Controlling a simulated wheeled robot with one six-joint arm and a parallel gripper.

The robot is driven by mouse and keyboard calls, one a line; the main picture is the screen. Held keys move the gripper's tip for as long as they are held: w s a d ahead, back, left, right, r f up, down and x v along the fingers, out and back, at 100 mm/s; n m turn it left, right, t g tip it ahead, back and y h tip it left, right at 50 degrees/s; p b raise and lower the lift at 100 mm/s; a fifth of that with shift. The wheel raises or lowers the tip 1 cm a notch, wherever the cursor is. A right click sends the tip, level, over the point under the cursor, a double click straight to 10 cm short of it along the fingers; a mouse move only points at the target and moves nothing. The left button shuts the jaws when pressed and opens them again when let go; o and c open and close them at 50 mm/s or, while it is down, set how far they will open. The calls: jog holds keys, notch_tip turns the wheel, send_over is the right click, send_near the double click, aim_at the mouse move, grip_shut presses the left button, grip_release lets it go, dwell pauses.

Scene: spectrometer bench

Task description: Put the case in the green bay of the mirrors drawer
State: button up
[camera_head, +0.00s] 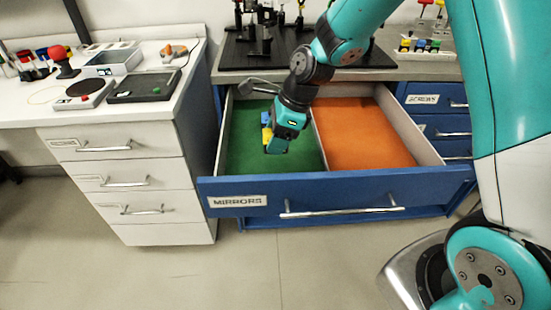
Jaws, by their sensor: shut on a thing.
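The mirrors drawer (240,184) is pulled out and has a blue front with a MIRRORS label and a bar handle. Its green bay (240,150) is on the left and its orange bay (365,135) on the right. My gripper (273,142) points down over the green bay, near its middle. It is shut on the case (267,133), which shows as a small blue and yellow piece at the gripper's left side. The rest of the case is hidden by the gripper. I cannot tell whether the case touches the bay floor.
The visible green and orange floors look empty. A divider (319,142) separates the bays. A black optics board (240,50) stands on the bench behind. A white cabinet (150,180) with a tray (145,88) and a red-topped object (62,60) is at left. Closed blue drawers (430,118) are at right.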

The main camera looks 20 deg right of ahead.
aim_at(270, 169)
jog(key=shift+f, duration=3.5)
jog(key=o, duration=0.9)
jog(key=shift+f, duration=0.1)
jog(key=v, duration=1.2)
jog(key=s+a+r+n, duration=0.3)
jog(key=s+n, duration=0.4)
jog(key=n, duration=0.2)
jog(key=s+a+r+n+g, duration=0.1)
jog(key=s+a+r+n, duration=0.2)
jog(key=s+n, duration=0.5)
jog(key=s+a+r+n, duration=0.2)
jog(key=s+r+n, duration=0.3)
jog(key=s+n, duration=0.3)
jog(key=shift+a+n, duration=0.4)
jog(key=shift+n, duration=1.4)
